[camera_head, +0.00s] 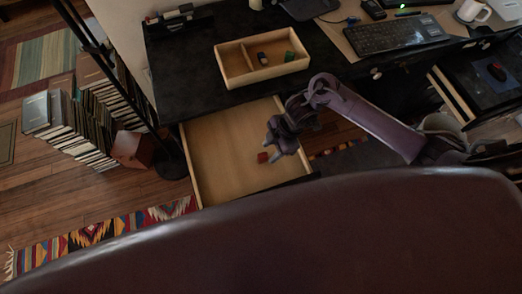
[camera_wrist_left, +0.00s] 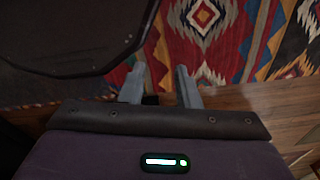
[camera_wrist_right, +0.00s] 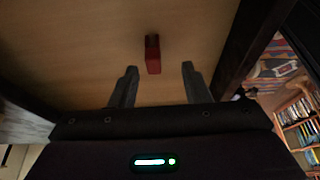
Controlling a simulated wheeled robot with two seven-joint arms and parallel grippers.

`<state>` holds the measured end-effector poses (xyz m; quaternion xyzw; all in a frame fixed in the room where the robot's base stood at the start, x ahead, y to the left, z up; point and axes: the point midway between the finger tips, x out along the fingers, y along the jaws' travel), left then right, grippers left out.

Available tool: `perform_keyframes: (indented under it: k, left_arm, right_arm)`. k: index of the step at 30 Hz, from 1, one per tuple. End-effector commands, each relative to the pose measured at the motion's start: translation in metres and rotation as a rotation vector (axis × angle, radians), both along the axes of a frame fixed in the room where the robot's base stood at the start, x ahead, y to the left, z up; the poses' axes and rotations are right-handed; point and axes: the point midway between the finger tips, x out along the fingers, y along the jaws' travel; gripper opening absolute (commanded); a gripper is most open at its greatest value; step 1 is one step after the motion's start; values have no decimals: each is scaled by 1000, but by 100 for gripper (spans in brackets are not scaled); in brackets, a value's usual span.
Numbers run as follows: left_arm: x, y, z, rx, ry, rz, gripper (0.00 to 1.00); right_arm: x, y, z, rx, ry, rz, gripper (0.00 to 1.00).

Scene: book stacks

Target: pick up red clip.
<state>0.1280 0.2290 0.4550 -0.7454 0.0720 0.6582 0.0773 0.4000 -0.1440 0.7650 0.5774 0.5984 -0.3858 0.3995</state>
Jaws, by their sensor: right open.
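The red clip (camera_head: 263,157) lies on the floor of the open drawer (camera_head: 222,150). In the right wrist view the red clip (camera_wrist_right: 153,54) shows ahead of my right gripper, between the lines of its two fingers and beyond their tips. My right gripper (camera_head: 272,133) is over the drawer, just above and to the right of the clip in the head view. In the right wrist view my right gripper (camera_wrist_right: 159,72) is open and empty. My left gripper (camera_wrist_left: 160,72) shows only in the left wrist view, fingers apart and empty above a patterned rug.
A wooden tray (camera_head: 219,66) with small items stands on the black desk (camera_head: 190,62) behind the drawer. A keyboard (camera_head: 397,35) and mug (camera_head: 473,11) are at the right. A dark pole stand (camera_head: 168,150) and book stacks (camera_head: 75,135) are left of the drawer.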

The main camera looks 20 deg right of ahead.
Motion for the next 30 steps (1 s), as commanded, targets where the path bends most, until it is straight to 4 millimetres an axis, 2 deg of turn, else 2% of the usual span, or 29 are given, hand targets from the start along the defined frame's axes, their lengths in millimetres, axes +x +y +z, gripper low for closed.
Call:
perform_keyframes:
  k: [1, 3, 7, 11, 16, 21, 30]
  left_arm:
    - [-18, 1, -2, 2, 25, 0, 29]
    - [-36, 3, -2, 5, 51, -1, 29]
    - [-51, 4, 0, 7, 72, -3, 29]
    - [-38, 3, 0, 5, 55, -5, 29]
    - [-7, 0, 4, 0, 8, -5, 29]
    - [-7, 1, 3, 2, 9, -5, 29]
    - [-26, 2, 1, 3, 36, -5, 29]
  right_arm:
    - [0, 3, -5, 1, 2, -1, 43]
    - [1, 7, -11, 1, 1, -2, 43]
    - [6, 16, -26, 2, 1, -2, 43]
    - [7, 23, -44, 0, 1, -2, 43]
    - [7, 27, -53, -1, -3, 0, 43]
    - [7, 26, -53, -1, -3, 0, 43]
    - [8, 26, -53, -1, -4, -2, 5]
